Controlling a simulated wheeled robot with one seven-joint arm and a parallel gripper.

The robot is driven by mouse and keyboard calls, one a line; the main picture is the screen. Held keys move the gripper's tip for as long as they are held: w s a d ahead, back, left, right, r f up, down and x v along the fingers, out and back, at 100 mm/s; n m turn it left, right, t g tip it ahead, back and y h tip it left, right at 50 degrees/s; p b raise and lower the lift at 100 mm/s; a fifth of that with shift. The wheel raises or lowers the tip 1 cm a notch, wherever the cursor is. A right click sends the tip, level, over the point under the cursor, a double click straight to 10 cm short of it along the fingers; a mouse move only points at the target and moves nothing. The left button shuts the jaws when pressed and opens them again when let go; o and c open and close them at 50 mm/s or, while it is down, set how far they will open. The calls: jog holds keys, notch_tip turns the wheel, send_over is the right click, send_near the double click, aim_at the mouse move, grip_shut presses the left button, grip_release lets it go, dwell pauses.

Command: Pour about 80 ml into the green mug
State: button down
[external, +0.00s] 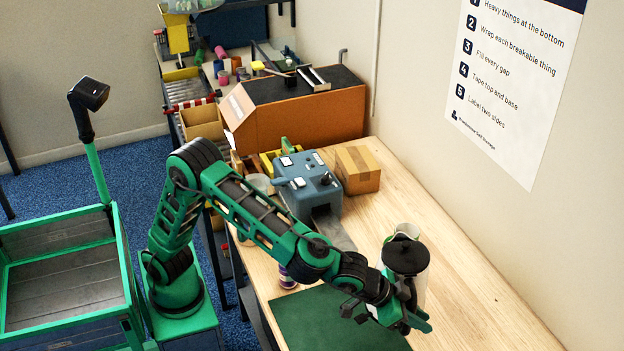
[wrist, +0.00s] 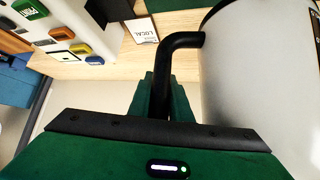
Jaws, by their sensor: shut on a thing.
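My gripper (external: 408,316) is shut on the black handle (wrist: 183,42) of a pale jug. The jug (external: 421,287) has a black lid (external: 405,256) and looks about upright, over the right part of the table. In the wrist view the jug's pale grey body (wrist: 262,85) fills the right side, and the handle runs down between my green fingers (wrist: 160,95). A green and white rounded thing, seemingly the green mug (external: 408,230), shows just behind the lid and is mostly hidden. I cannot see into it or tell its gap from the jug.
A dark green mat (external: 325,318) lies on the wooden table (external: 480,290) below my arm. A blue-grey machine (external: 306,187) and a small carton (external: 357,169) stand farther back. A large brown box (external: 300,115) is behind them. The table's right side is clear.

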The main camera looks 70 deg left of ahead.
jog(key=w+a+f+n+y, duration=0.1)
jog(key=w+a+f+n, duration=0.1)
jog(key=w, duration=0.8)
jog(key=w+a+f+n+y, duration=0.2)
jog(key=w, duration=0.8)
jog(key=w+a+f+n+y, duration=0.2)
jog(key=w+a+n, duration=0.1)
jog(key=w, duration=0.6)
jog(key=shift+w+f+t, duration=0.3)
jog(key=shift+w+f, duration=0.1)
jog(key=shift+a, duration=0.1)
